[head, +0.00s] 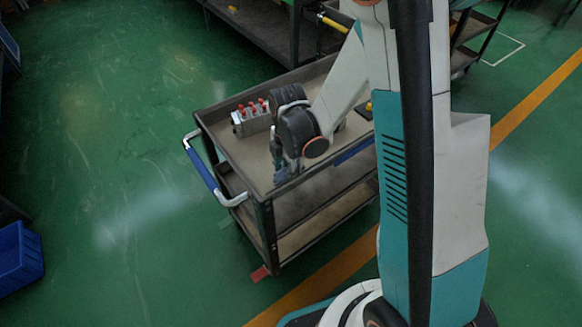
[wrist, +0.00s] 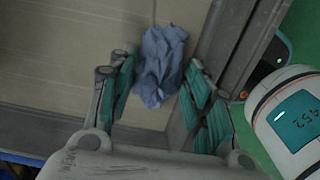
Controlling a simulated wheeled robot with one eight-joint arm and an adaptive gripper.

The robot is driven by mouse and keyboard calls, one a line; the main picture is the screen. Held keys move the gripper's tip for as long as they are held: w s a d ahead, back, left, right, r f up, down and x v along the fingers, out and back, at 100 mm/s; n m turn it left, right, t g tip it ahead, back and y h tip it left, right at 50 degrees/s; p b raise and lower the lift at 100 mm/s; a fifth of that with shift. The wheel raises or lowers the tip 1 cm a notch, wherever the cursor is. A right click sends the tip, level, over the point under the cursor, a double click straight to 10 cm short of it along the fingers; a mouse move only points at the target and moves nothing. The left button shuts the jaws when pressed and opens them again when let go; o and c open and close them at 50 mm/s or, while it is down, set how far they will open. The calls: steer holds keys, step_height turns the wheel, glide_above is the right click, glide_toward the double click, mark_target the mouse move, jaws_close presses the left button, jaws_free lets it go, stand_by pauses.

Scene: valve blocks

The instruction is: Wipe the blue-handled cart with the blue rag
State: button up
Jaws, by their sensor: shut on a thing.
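The blue-handled cart (head: 230,155) stands in the middle of the head view, with its blue handle (head: 202,170) at the left end. Its brown top also fills much of the wrist view (wrist: 60,60). My gripper (head: 280,175) is low over the near corner of the cart top. In the wrist view my gripper (wrist: 155,90) has its two teal-padded fingers on either side of the crumpled blue rag (wrist: 160,62) and is shut on it. The rag (head: 284,176) shows only as a small blue patch in the head view, and appears to touch the cart top.
A metal valve block (head: 250,121) with red caps stands on the cart top, left of my arm. A cart with a yellow handle (head: 333,22) stands behind. A blue crate (head: 20,252) is at the far left. Green floor left of the cart is clear.

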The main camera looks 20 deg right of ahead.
steer(key=shift+w+a, duration=0.35)
steer(key=shift+w, duration=0.6)
steer(key=shift+w+a, duration=0.3)
steer(key=shift+w, duration=0.6)
steer(key=shift+s+a, duration=0.3)
steer(key=shift+a, duration=0.6)
steer(key=shift+s+d+f, duration=0.1)
steer(key=shift+s+d, duration=0.1)
steer(key=shift+s, duration=0.5)
steer(key=shift+s+d, duration=0.25)
steer(key=shift+s, duration=0.4)
steer(key=shift+s+d+f, duration=0.1)
steer(key=shift+s+d, duration=0.1)
steer(key=shift+s, duration=0.5)
steer(key=shift+r, duration=0.1)
steer(key=shift+w+r+p, duration=0.1)
steer(key=shift+r+p, duration=1.85)
steer(key=shift+r, duration=1.05)
steer(key=shift+r+p, duration=0.95)
steer(key=shift+r, duration=0.6)
